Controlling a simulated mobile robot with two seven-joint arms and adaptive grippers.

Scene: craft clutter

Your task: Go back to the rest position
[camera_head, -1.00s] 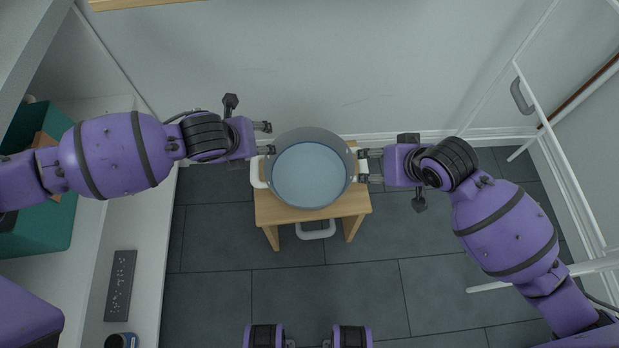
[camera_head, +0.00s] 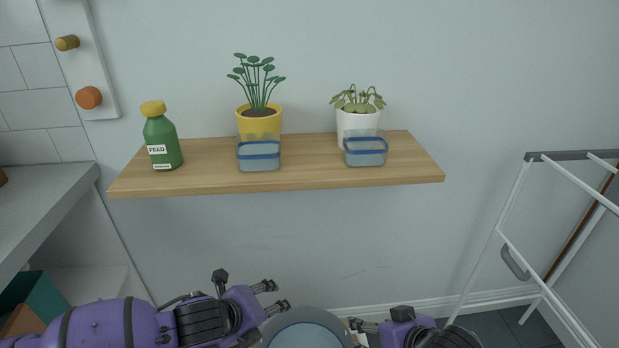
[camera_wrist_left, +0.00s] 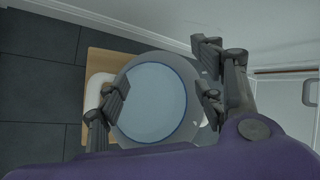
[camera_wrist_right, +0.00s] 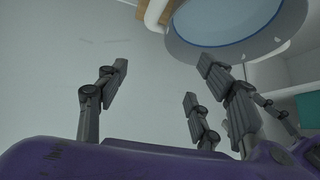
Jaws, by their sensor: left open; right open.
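A wide grey pot (camera_head: 306,335) with pale blue contents shows at the bottom edge of the head view, mostly cut off. In the left wrist view the pot (camera_wrist_left: 152,103) stands on a wooden stool (camera_wrist_left: 95,62) with a white handle (camera_wrist_left: 100,88). My left gripper (camera_head: 276,296) is open beside the pot's left side; its fingers spread over the pot in the left wrist view (camera_wrist_left: 160,92). My right gripper (camera_head: 356,332) is open and partly cut off at the pot's right. In the right wrist view its fingers are empty (camera_wrist_right: 165,75), with the pot (camera_wrist_right: 225,20) beyond them.
A wooden wall shelf (camera_head: 310,183) holds a green feed bottle (camera_head: 161,142), two potted plants (camera_head: 260,123) (camera_head: 358,122) and two blue-rimmed containers (camera_head: 259,157) (camera_head: 365,153). A white rack (camera_head: 505,215) stands at right, a grey counter (camera_head: 45,205) at left.

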